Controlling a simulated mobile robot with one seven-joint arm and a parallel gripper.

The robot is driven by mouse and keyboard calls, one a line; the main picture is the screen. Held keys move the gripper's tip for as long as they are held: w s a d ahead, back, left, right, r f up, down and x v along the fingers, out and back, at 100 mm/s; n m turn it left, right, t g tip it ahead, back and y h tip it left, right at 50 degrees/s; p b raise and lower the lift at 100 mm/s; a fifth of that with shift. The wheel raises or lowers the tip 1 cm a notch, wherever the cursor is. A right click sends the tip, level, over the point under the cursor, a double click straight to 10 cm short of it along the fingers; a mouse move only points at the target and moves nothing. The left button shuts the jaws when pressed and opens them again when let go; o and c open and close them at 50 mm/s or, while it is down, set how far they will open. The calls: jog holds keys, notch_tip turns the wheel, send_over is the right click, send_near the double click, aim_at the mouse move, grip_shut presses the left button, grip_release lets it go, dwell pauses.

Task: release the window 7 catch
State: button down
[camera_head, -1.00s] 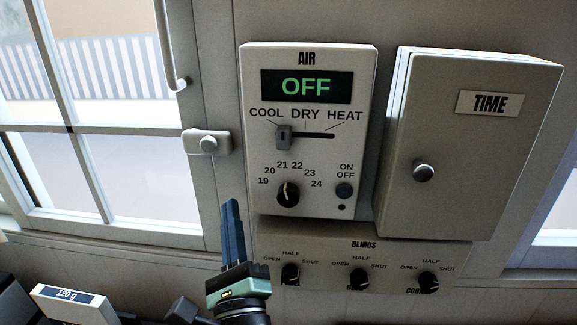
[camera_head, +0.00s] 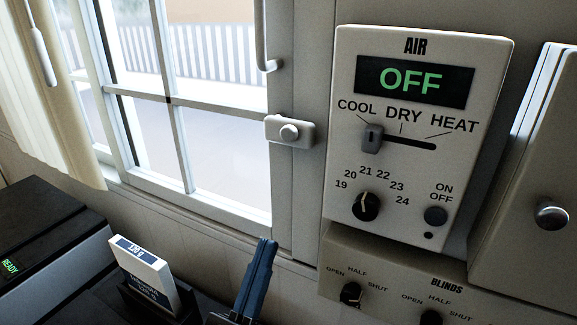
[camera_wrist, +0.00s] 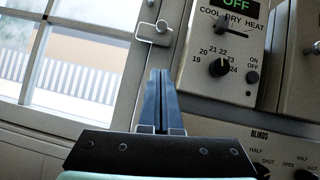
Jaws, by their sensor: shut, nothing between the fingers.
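A window (camera_head: 195,110) with white bars fills the left and centre of the head view. No "7" label is readable. My gripper (camera_head: 266,243) is shut and empty, its dark blue fingers pointing up, below the catch in the head view. In the wrist view my gripper (camera_wrist: 159,72) lies below the catch, apart from it. A white curved handle (camera_head: 265,40) hangs above the catch.
The AIR panel (camera_head: 345,50), reading OFF, is right of the catch. The BLINDS panel (camera_head: 400,277) with dials is below it, and a grey box with a knob (camera_head: 552,215) is far right. A boxed packet (camera_head: 143,265) and a dark machine (camera_head: 45,235) stand lower left.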

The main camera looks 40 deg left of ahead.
aim_at(286, 133)
jog(key=s+r+p+x, duration=0.1)
jog(key=r+p+x, duration=0.1)
jog(key=p+x, duration=0.7)
jog(key=shift+r+x, duration=0.25)
jog(key=shift+x, duration=1.55)
jog(key=shift+s, duration=0.15)
